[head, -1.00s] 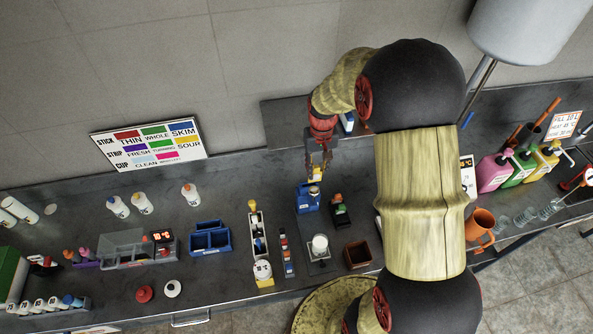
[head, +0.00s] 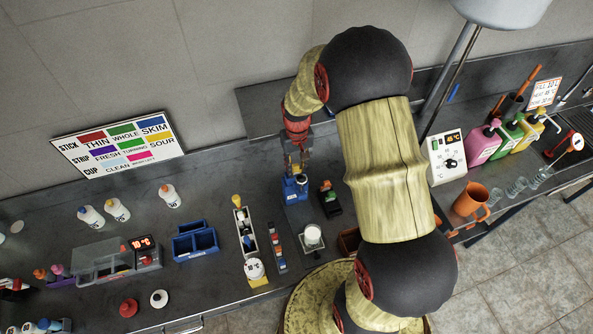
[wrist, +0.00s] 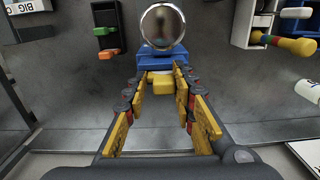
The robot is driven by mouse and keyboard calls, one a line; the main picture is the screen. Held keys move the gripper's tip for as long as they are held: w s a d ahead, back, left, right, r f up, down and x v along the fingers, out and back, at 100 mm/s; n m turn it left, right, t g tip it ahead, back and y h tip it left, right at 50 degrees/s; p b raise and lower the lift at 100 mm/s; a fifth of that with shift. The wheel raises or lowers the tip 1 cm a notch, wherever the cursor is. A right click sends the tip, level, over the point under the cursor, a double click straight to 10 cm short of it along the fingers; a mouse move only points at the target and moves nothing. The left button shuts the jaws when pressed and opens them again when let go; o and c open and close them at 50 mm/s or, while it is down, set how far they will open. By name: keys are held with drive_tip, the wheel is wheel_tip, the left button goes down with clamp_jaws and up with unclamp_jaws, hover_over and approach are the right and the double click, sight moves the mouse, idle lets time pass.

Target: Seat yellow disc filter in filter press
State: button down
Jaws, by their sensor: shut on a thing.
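The blue filter press (head: 293,196) stands on the bench below my gripper (head: 296,172). In the wrist view the press (wrist: 147,62) is just beyond the fingertips, with a shiny round metal part (wrist: 162,26) on its far side. My gripper (wrist: 161,74) is shut on a small yellow block-like piece (wrist: 162,83), which I take to be part of the yellow disc filter. It is close against the press's near side in that view. The filter's disc face is hidden, and I cannot tell whether it touches the press or sits in it.
A dark holder with green and orange pieces (head: 330,198) stands right of the press. A small stand with a white cup (head: 312,234), a coloured strip rack (head: 277,242) and a white tray (head: 244,228) are nearer the front. A blue bin (head: 195,242) is farther left.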

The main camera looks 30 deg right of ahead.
drive_tip(key=shift+f, duration=0.25)
drive_tip(key=shift+f, duration=0.15)
drive_tip(key=c, duration=1.6)
unclamp_jaws()
drive_tip(key=shift+o, duration=0.6)
wheel_tip(320, 180, up, 13)
drive_tip(key=s+a+r+n+t, duration=0.1)
drive_tip(key=s+a+r, duration=0.2)
drive_tip(key=r, duration=0.3)
drive_tip(key=s+a+r+t, duration=0.1)
drive_tip(key=s+a+r, duration=0.2)
drive_tip(key=a+r, duration=0.15)
drive_tip(key=s+a+r+n+t, duration=0.1)
drive_tip(key=s+a+r, duration=0.2)
drive_tip(key=s, duration=0.4)
drive_tip(key=s+a+r+t, duration=0.2)
drive_tip(key=s+a+r, duration=0.1)
drive_tip(key=s, duration=0.4)
drive_tip(key=shift+s+r+n+t, duration=0.3)
drive_tip(key=shift+r+n, duration=0.1)
drive_tip(key=shift+r, duration=0.2)
